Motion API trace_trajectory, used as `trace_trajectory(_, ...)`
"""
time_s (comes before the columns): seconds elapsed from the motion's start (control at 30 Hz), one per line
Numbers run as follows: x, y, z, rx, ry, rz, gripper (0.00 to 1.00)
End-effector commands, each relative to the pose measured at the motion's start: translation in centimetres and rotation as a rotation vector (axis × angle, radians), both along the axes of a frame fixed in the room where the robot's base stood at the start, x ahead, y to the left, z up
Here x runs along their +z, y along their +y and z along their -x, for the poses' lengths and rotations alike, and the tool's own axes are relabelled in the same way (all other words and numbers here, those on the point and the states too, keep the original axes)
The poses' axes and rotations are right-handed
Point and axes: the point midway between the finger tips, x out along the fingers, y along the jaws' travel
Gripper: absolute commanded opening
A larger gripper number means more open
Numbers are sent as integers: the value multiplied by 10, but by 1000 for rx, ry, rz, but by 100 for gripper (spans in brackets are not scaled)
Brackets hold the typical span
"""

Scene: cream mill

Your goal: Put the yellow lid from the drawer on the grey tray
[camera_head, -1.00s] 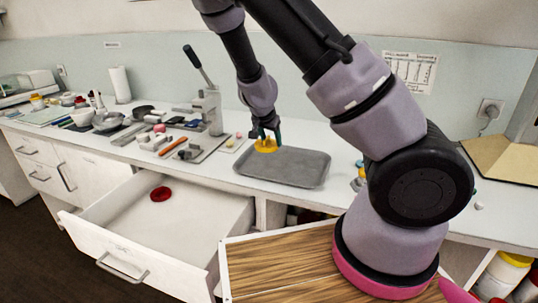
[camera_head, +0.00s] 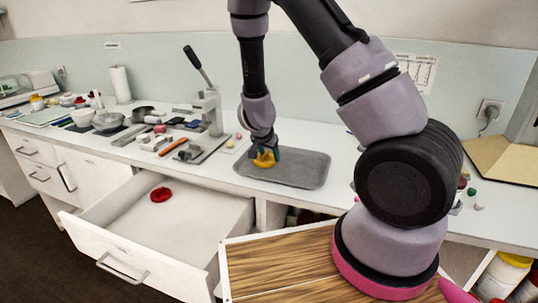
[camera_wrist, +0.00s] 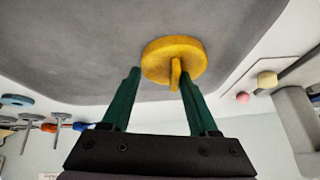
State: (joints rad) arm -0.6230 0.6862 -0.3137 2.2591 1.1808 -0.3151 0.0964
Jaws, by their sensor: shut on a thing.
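The yellow lid (camera_head: 264,159) is a round disc with a thin upright grip fin. My gripper (camera_head: 266,151) is shut on the lid, and the lid is over the left part of the grey tray (camera_head: 305,169). In the wrist view the lid (camera_wrist: 168,53) shows at the green fingertips of my gripper (camera_wrist: 160,80), with the fin between them. The grey tray (camera_wrist: 75,50) fills the background there, close behind the lid. I cannot tell whether the lid touches the tray. The open drawer (camera_head: 185,222) below the counter holds a red lid (camera_head: 160,194).
A lever press (camera_head: 208,108) and a tray of tools stand left of the grey tray. Small pink and cream balls lie near its left edge. A wooden-topped surface (camera_head: 285,262) is in front. The rest of the grey tray is clear.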

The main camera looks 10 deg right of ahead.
Motion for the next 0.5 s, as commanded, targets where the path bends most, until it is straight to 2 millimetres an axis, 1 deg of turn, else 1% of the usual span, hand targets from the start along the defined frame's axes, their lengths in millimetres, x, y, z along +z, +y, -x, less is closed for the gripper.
trace_trajectory(0.27,-1,0,0,0,0,0,8)
trace_trajectory(0.3,-1,0,0,0,0,0,72)
trace_trajectory(0.33,-1,0,0,0,0,0,83)
trace_trajectory(0.37,-1,0,0,0,0,0,91)
trace_trajectory(0.5,-1,0,0,0,0,0,91)
